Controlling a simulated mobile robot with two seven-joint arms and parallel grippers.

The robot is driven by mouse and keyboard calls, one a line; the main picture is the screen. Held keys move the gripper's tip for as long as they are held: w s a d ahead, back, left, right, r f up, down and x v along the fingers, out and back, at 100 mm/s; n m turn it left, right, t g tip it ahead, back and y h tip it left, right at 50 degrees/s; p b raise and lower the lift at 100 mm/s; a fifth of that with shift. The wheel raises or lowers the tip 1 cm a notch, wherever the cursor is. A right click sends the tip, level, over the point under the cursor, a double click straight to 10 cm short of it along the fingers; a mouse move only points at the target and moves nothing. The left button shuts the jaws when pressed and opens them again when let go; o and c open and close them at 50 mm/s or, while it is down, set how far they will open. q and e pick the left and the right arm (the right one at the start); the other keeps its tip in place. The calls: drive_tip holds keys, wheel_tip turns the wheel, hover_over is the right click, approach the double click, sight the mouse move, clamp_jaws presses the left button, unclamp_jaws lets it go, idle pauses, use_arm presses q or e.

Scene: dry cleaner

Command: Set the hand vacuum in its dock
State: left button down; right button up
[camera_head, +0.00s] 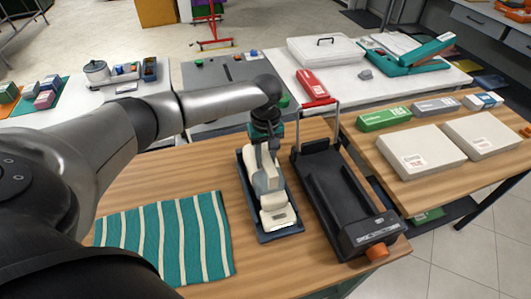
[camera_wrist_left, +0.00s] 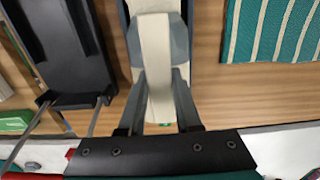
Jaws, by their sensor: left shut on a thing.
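The hand vacuum (camera_head: 267,182), white and grey, is upright over the shallow dark blue dock (camera_head: 281,234) on the wooden table. It lines up lengthwise with the dock and lies within its outline. Whether it rests fully on the dock floor I cannot tell. My left gripper (camera_head: 264,135) reaches down from above at the far end of the vacuum. In the left wrist view, its two fingers (camera_wrist_left: 160,100) are shut on the vacuum's pale handle (camera_wrist_left: 157,60). The dock's floor is mostly hidden under the vacuum. My right gripper is not in view.
A black device (camera_head: 335,190) with an orange knob and a metal frame stands close right of the dock. A teal striped cloth (camera_head: 165,240) lies to the left. Pale boxes (camera_head: 420,152) sit on the right table. Bare wood lies between the cloth and dock.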

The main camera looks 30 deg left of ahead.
use_arm(q)
drive_tip(key=shift+f, duration=0.2)
drive_tip(key=shift+f+p, duration=0.3)
drive_tip(key=shift+p, duration=0.05)
idle(0.5)
drive_tip(key=c, duration=0.5)
unclamp_jaws()
drive_tip(key=shift+s+f, duration=0.1)
wheel_tip(320, 180, up, 16)
drive_tip(key=shift+f+p, duration=0.25)
drive_tip(key=shift+p, duration=0.75)
